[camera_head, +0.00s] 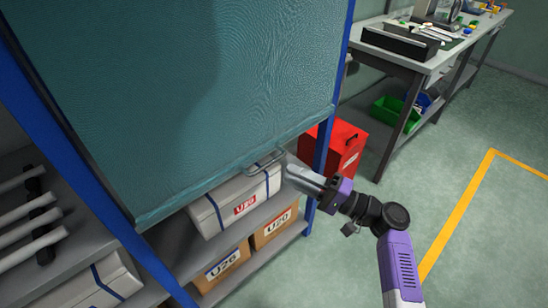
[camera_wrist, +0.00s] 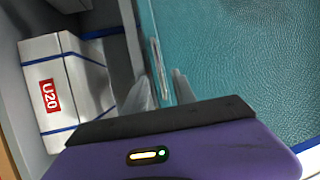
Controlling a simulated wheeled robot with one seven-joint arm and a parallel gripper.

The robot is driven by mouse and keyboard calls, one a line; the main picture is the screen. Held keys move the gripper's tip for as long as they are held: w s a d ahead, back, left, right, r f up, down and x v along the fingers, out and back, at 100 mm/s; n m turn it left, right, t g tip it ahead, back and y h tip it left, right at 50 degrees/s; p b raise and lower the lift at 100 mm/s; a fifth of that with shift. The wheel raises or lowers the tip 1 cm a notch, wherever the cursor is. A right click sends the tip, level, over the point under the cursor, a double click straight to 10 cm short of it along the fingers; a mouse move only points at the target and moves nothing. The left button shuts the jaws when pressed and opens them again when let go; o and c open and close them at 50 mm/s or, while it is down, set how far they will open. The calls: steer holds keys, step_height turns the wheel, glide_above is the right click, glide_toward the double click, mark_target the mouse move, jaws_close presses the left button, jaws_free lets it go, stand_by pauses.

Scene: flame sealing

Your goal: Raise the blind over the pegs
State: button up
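The teal blind (camera_head: 215,75) hangs down between blue posts and covers the upper part of the shelf unit. A grey metal handle (camera_head: 268,160) sits at its bottom edge. My gripper (camera_head: 290,170) is beside the right end of this handle. In the wrist view the blind (camera_wrist: 235,60) fills the right side and the handle (camera_wrist: 156,60) runs along its edge. My gripper's fingers (camera_wrist: 163,88) are apart there, with the handle's near end between them in the picture. Contact with the handle cannot be told. No pegs are visible.
Below the blind are a white box marked U20 (camera_head: 225,208) and brown boxes (camera_head: 225,267) on shelves. A red bin (camera_head: 340,150) stands behind my gripper, close to the right post (camera_head: 326,130). A workbench (camera_head: 440,60) is at the back right. The floor (camera_head: 440,165) on the right is clear.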

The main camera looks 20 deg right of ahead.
mark_target(269, 163)
steer(key=p+x, duration=0.1)
steer(key=x, duration=0.6)
steer(key=shift+w+a, duration=0.2)
jaws_close()
stand_by(1.2)
